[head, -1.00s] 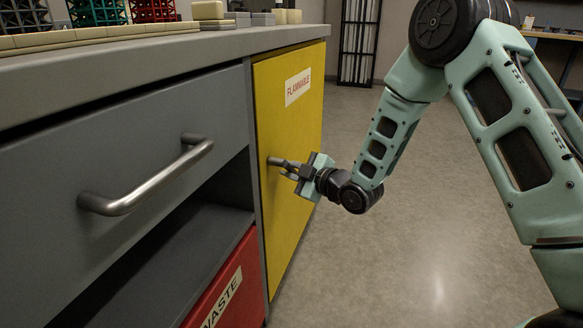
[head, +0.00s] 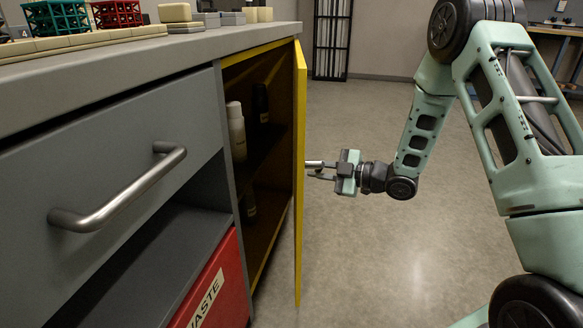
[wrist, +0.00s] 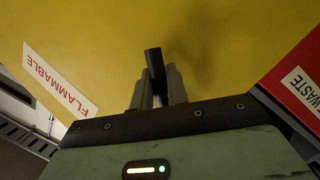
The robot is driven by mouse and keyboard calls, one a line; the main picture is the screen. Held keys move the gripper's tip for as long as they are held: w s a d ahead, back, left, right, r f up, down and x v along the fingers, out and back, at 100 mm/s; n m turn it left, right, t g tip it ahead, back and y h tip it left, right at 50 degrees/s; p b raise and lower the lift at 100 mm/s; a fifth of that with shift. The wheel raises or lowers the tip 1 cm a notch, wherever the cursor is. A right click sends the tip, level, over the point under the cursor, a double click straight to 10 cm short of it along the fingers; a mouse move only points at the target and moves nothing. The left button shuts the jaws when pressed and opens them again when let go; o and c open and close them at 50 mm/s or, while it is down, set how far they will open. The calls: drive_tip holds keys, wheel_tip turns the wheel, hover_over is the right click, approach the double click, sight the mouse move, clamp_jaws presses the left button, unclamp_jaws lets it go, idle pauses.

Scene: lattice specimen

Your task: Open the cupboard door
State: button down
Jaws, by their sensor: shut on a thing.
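The yellow cupboard door (head: 299,180) stands ajar in the head view, swung out from the bench and seen nearly edge-on. Its yellow face with the FLAMMABLE label (wrist: 58,80) fills most of the wrist view. My gripper (head: 321,171) is at the outer face of the door, shut on the door handle (wrist: 154,64), a dark bar that stands out between the two fingers. The handle is mostly hidden by the door edge and fingers in the head view. The cupboard inside (head: 264,150) shows a shelf.
A white bottle (head: 236,131) and dark bottles stand inside the cupboard. Left of it are a grey drawer with a metal handle (head: 118,190), an open recess and a red WASTE bin (head: 215,290). The floor (head: 370,255) right of the door is clear.

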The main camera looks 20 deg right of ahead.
drive_tip(key=s+d+p, duration=0.1)
drive_tip(key=s+d, duration=0.1)
drive_tip(key=d, duration=0.8)
drive_tip(key=shift+d, duration=0.25)
drive_tip(key=shift+f, duration=0.1)
drive_tip(key=c, duration=1.4)
unclamp_jaws()
drive_tip(key=shift+o, duration=0.2)
drive_tip(key=p+v, duration=0.5)
drive_tip(key=v, duration=1.2)
drive_tip(key=shift+s+r, duration=0.2)
drive_tip(key=shift+r, duration=0.05)
drive_tip(key=shift+d, duration=0.1)
drive_tip(key=shift+c, duration=0.4)
